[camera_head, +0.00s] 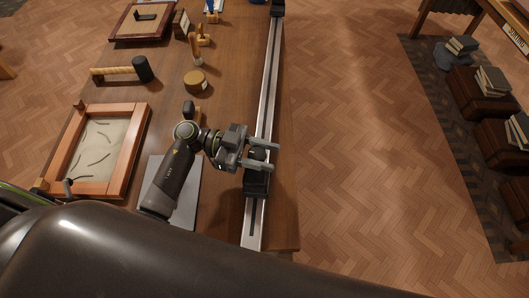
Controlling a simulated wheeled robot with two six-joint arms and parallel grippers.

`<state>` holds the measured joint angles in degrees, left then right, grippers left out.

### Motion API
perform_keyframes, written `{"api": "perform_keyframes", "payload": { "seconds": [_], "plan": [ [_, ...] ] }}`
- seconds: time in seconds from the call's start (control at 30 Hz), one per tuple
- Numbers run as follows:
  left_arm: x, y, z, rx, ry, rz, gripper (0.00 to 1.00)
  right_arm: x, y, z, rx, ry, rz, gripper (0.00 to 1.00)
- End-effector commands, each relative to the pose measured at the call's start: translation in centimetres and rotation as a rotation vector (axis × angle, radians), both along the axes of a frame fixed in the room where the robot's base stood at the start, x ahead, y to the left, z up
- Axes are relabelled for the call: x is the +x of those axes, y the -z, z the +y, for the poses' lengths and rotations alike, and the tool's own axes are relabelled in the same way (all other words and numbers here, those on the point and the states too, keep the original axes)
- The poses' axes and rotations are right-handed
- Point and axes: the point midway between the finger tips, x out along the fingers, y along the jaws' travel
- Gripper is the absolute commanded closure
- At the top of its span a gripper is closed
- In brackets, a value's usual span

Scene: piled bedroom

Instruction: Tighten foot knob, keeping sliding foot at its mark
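A long metal rail (267,95) runs along the right side of the wooden table. A black sliding foot (257,184) sits on its near part. My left gripper (266,155) is over the rail at the far end of this foot, its two fingers pointing right with a gap between them. I see nothing held in the gap. I cannot make out the foot's knob or its mark; the gripper covers part of the foot. I cannot tell whether the fingers touch it. My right gripper is not in view.
A grey sheet (188,206) lies under my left arm. A wooden-framed tray (133,150), a mallet (122,71) and a round tin (195,80) are to the left. Another black block (278,8) is at the rail's far end. Open floor (350,130) lies right of the table.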

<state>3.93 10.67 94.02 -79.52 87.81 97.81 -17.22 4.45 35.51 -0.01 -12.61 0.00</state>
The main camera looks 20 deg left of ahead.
Motion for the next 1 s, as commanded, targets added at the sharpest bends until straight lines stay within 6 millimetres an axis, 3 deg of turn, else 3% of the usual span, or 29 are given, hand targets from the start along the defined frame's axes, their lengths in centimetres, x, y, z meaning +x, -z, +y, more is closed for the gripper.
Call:
{"api": "perform_keyframes", "payload": {
  "seconds": [0.17, 0.67, 1.0],
  "plan": [
    [0.0, 0.0, 0.0, 0.000, -0.001, 0.000, 0.38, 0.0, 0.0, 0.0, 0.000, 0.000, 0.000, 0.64],
    [0.0, 0.1, 0.4, 0.002, -0.001, -0.001, 0.38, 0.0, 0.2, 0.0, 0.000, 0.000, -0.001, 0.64],
    [-0.1, 0.4, 5.9, 0.007, -0.001, 0.000, 0.38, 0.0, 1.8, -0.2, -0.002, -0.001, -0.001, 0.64]
  ]
}}
